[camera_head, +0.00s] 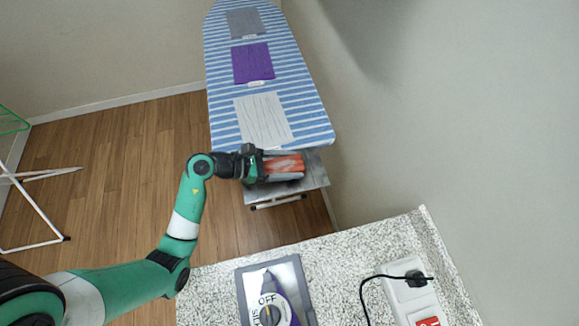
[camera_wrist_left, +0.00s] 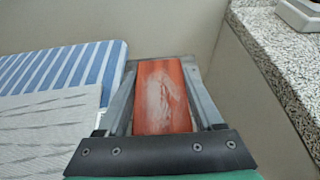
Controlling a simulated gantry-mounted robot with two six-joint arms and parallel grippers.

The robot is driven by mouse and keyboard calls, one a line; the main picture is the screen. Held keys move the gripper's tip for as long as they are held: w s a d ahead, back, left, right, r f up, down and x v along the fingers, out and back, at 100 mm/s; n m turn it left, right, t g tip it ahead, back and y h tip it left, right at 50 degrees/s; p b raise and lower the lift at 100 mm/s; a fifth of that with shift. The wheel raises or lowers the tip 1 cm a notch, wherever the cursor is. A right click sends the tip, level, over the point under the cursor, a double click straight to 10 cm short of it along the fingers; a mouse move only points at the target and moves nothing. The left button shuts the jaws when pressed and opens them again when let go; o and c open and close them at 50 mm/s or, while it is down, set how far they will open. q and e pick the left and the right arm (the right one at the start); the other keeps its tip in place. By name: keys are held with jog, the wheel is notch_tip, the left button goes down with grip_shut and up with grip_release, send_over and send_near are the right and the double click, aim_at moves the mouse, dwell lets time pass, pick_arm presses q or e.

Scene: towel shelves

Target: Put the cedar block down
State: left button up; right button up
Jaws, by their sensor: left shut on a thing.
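The cedar block (camera_head: 285,164) is a reddish-orange block with a pale patch on its face. My left gripper (camera_head: 284,167) is shut on it, with one finger along each side. In the left wrist view the block (camera_wrist_left: 162,97) sits between the two fingers of the gripper (camera_wrist_left: 160,90). It is over or at the grey metal shelf (camera_head: 315,172) at the near end of the ironing board (camera_head: 312,112). I cannot tell whether the block touches the shelf. My right gripper is not in view.
Grey, purple (camera_head: 253,63) and whitish (camera_head: 263,119) cloths lie on the striped board. A speckled counter (camera_head: 335,260) in front holds an iron (camera_head: 268,300) on a grey plate and a white power strip (camera_head: 410,295) with a black cable. A wall is close on the right.

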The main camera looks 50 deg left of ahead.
pick_arm(q)
jog(key=shift+a+f, duration=0.1)
jog(key=shift+f, duration=0.7)
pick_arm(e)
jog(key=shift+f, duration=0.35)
pick_arm(q)
jog(key=shift+f, duration=0.3)
jog(key=o, duration=1.4)
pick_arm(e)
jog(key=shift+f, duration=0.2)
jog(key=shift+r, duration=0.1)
pick_arm(q)
jog(key=shift+r, duration=0.5)
jog(key=p+v, duration=0.2)
jog(key=v, duration=1)
jog(key=shift+f, duration=0.25)
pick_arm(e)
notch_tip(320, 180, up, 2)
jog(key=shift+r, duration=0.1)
